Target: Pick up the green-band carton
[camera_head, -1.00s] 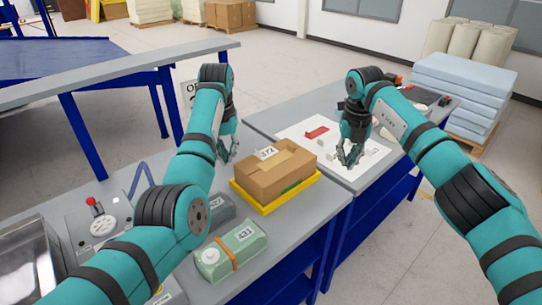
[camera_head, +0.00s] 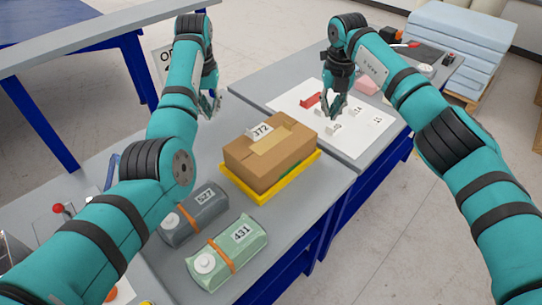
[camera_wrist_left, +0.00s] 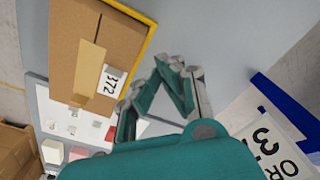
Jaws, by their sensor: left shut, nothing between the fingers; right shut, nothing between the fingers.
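In the left wrist view the carton (camera_wrist_left: 107,35) lies left of the shut left fingers (camera_wrist_left: 180,68). My right gripper (camera_head: 332,110) is shut and empty over the white sheet, beyond the carton and apart from it.
A grey pack (camera_head: 196,212) labelled 527 and a green pack (camera_head: 232,255) labelled 431, each with an orange strap, lie in front of the carton. The white sheet (camera_head: 372,126) holds a red piece (camera_head: 312,99) and small labels. The tabletop left of the carton is clear.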

